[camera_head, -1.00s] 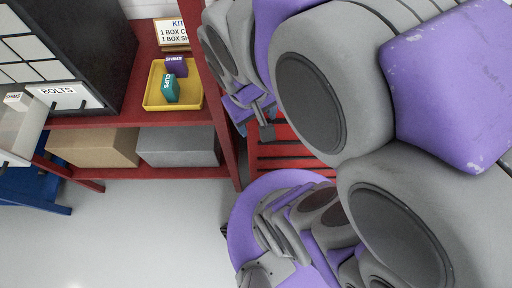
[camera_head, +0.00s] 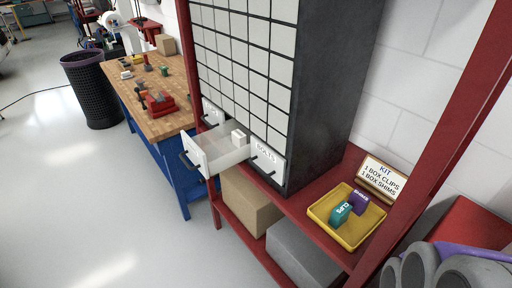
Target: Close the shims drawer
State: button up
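A light-coloured drawer (camera_head: 194,154) is pulled out of the bottom row of the tall cabinet (camera_head: 322,90), left of the closed drawer labelled BOLTS (camera_head: 266,162). Its front has a dark handle, and no label on it is readable. A small white box (camera_head: 238,137) stands inside at the drawer's right side. Grey and purple parts of my arm show at the bottom right corner, well away from the drawer. My gripper cannot be made out there.
A yellow tray (camera_head: 318,211) on the red shelf holds a teal CLIPS box (camera_head: 341,213) and a purple SHIMS box (camera_head: 360,198). A KIT sign (camera_head: 382,180) stands behind. A red post rises at right.

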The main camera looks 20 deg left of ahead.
aim_at(197, 156)
jog(key=u, duration=1.4)
jog(key=i+j+z, duration=0.2)
jog(key=i+j, duration=0.55)
